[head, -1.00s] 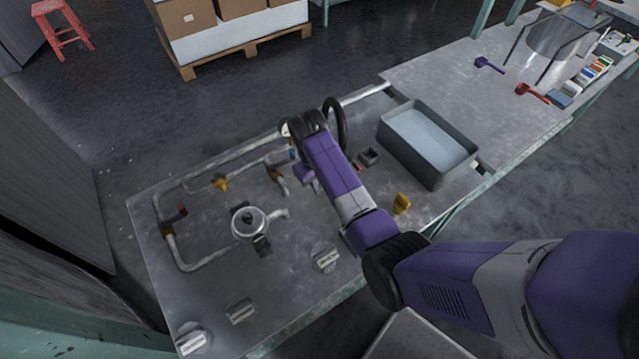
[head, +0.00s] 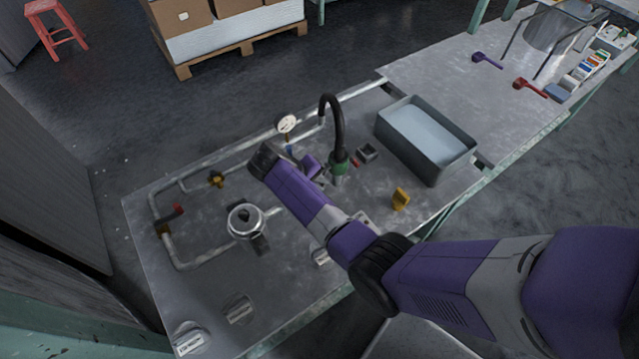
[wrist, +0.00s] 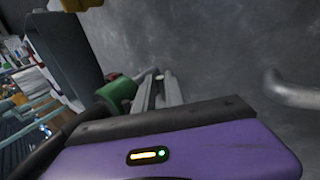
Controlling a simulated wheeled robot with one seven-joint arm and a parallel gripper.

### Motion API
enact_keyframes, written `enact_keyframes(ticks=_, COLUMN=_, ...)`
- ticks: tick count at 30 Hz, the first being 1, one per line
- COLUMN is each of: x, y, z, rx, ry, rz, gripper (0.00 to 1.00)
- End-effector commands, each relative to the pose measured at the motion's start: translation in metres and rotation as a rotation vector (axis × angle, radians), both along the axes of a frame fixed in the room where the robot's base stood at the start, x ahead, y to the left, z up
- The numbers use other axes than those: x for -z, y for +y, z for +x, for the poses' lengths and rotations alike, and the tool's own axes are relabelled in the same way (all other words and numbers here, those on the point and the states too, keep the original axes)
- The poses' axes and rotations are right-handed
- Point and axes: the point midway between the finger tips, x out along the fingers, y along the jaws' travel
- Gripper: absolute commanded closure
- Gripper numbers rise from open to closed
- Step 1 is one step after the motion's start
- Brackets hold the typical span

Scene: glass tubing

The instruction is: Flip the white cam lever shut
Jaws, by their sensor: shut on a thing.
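The green coupling (head: 339,163) with its black hose stands on the bench, and it also shows in the wrist view (wrist: 119,89). My gripper (wrist: 160,80) is beside this coupling, with its two grey fingers close together. A small pale piece shows between the fingertips; it looks like the end of the white cam lever (wrist: 158,76). Most of the lever is hidden, and I cannot tell its angle. In the head view my purple hand (head: 312,166) is partly hidden behind my forearm, left of the coupling.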

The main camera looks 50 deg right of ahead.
Motion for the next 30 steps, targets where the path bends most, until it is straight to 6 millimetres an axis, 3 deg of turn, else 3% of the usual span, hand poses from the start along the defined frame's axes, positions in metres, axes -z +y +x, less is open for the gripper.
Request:
enact_keyframes(ticks=11, x=0.0, y=0.0, z=0.001, rx=-0.002, ry=-0.001, rz=-0.005, gripper=1.0)
enact_keyframes(ticks=12, x=0.0, y=-0.001, z=0.001, rx=-0.002, ry=-0.001, rz=-0.005, gripper=0.8)
enact_keyframes(ticks=15, x=0.0, y=-0.001, z=0.001, rx=-0.001, ry=0.0, rz=-0.005, gripper=0.64)
enact_keyframes(ticks=25, x=-0.002, y=0.001, z=0.001, rx=-0.001, ry=0.0, rz=-0.004, gripper=0.64)
enact_keyframes(ticks=30, x=-0.017, y=0.011, z=0.005, rx=-0.003, ry=-0.003, rz=-0.005, gripper=0.64)
